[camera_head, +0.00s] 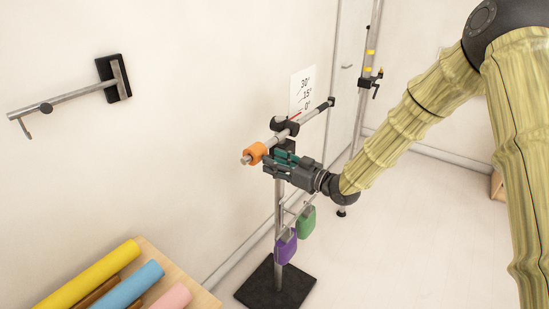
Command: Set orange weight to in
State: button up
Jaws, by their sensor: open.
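The orange weight (255,153) is a short cylinder around the left end of a grey bar (313,113), with the bar's tip sticking out of it. The bar is carried by a black clamp on an upright stand (279,255). My gripper (280,164) is just right of and below the orange weight, in front of the post and under the bar. It is open, and I see nothing held in it. Whether it touches the weight or bar cannot be told. The gripper hides part of the post.
Purple (286,246) and green (306,222) weights hang lower on the stand. A white angle card (302,92) stands behind the bar. A wooden rack with yellow (87,276), blue and pink rolls is at the lower left. A wall bracket (70,94) is upper left.

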jog(key=shift+w+a, duration=0.15)
jog(key=shift+a, duration=0.15)
jog(key=shift+c, duration=0.2)
